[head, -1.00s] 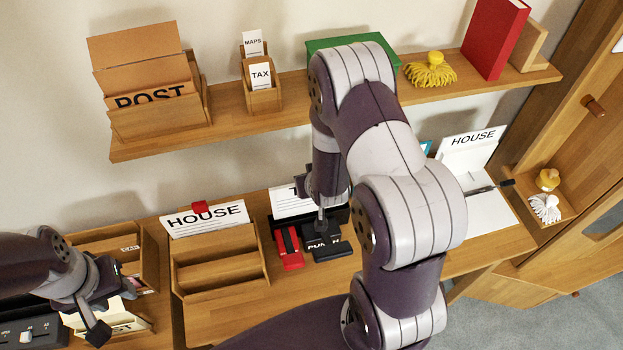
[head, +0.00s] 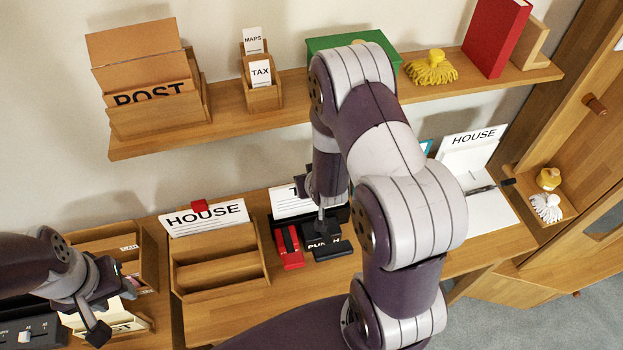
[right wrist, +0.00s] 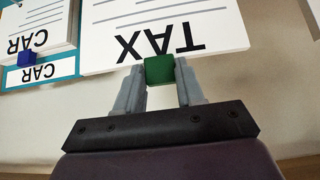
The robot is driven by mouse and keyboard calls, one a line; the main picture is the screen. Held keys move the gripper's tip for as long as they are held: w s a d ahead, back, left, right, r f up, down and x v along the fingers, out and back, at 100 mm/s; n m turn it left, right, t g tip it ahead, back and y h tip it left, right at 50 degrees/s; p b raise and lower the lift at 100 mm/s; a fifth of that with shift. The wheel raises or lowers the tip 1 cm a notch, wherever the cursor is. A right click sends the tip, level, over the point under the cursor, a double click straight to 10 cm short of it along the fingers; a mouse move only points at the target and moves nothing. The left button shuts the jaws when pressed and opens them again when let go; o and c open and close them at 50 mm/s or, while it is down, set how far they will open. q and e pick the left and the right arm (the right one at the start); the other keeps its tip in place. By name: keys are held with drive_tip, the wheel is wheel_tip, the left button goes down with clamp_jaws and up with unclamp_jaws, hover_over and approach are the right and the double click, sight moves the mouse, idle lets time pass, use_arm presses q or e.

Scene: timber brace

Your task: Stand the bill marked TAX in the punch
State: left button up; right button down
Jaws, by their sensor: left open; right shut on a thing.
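The TAX bill (right wrist: 165,30) is a white sheet with a green tab (right wrist: 160,69) at its lettered edge. My right gripper (right wrist: 160,85) is shut on that tab. In the head view the bill (head: 288,204) stands upright at the black punch (head: 328,251), with only the start of its lettering showing. My right arm hides the rest, and I cannot tell whether its lower edge is seated in the punch. My left gripper (head: 113,310) is open and empty, low at the left over a wooden holder.
A red stapler-like tool (head: 289,247) sits left of the punch. A wooden rack (head: 218,262) holds a HOUSE bill (head: 205,217). Another HOUSE sheet (head: 473,142) stands at the right. The shelf (head: 225,122) above carries a POST box (head: 150,120) and a small TAX/MAPS holder (head: 262,97).

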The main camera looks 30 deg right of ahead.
wheel_tip(320, 180, down, 6)
drive_tip(key=b, duration=0.5)
idle(0.8)
drive_tip(key=shift+c, duration=0.7)
unclamp_jaws()
wheel_tip(320, 180, up, 8)
drive_tip(key=p, duration=0.7)
drive_tip(key=shift+f, duration=0.1)
